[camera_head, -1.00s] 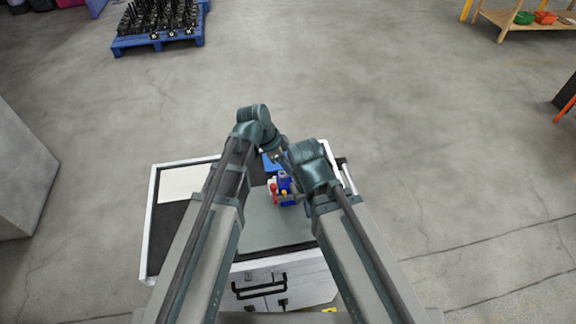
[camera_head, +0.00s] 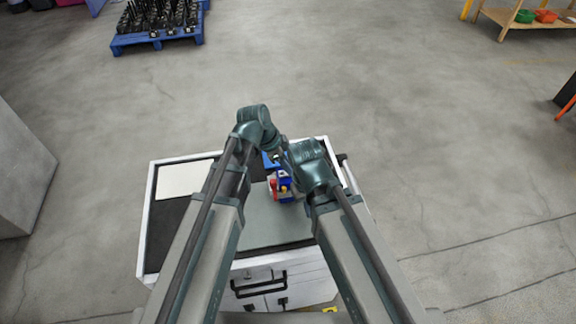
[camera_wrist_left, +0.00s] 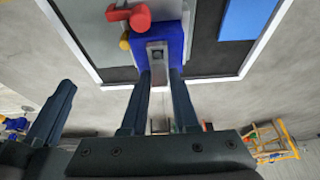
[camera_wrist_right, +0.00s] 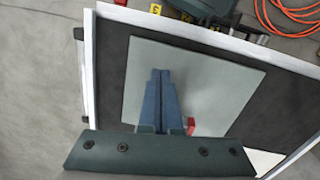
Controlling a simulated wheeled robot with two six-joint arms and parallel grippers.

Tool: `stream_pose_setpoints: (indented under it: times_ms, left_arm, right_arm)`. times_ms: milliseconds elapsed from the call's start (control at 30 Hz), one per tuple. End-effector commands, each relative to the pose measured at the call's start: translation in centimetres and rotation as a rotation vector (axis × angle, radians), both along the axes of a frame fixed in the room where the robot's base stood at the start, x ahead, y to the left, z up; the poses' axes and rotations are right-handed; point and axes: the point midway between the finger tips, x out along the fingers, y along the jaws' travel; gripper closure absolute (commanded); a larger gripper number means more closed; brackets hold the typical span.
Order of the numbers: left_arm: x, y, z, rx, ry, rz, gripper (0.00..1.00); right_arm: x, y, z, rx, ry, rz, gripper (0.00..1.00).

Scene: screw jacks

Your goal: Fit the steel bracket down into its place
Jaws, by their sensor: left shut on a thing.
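The steel bracket (camera_wrist_left: 157,52) is a small grey piece with a dark hole, shown in the left wrist view between my left fingertips. My left gripper (camera_wrist_left: 159,80) is shut on it, against the end of the blue screw jack body (camera_wrist_left: 160,30). I cannot tell how deep the bracket sits. The jack has a red handle (camera_wrist_left: 128,16) and a yellow knob (camera_wrist_left: 124,41). In the head view the jack (camera_head: 285,196) is partly hidden by my arms. My right gripper (camera_wrist_right: 165,78) has its fingers together over the grey mat, with nothing seen between them.
The jack stands on a grey mat (camera_wrist_right: 230,80) on a white-rimmed cart (camera_head: 148,215). A blue tray (camera_wrist_left: 245,18) and a pale sheet (camera_head: 185,180) lie on the cart top. A blue pallet (camera_head: 160,40) stands far off on open floor.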

Motion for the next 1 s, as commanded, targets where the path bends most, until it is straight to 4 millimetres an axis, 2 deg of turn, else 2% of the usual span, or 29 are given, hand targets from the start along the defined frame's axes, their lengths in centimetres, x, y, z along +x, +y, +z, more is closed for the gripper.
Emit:
stream_pose_setpoints:
  times_ms: [133,167,333,733,1000]
  left_arm:
    - [0.0,0.0,-0.4,0.000,0.000,0.000,1.00]
    - [0.0,0.0,-0.3,0.000,0.000,0.000,0.68]
    - [0.0,0.0,-0.3,0.000,0.000,0.000,0.38]
    - [0.0,0.1,-0.1,0.000,0.000,0.000,0.37]
    - [-0.2,0.8,2.0,0.000,0.000,0.001,0.37]
  right_arm:
    - [0.0,0.0,-0.4,0.000,0.000,0.000,1.00]
    - [0.0,0.0,-0.4,0.000,0.000,0.000,1.00]
    - [0.0,0.0,-0.3,0.000,0.000,0.000,1.00]
    - [0.0,0.0,-0.1,0.000,0.000,-0.001,1.00]
    - [0.0,0.0,2.0,0.000,0.000,0.000,1.00]
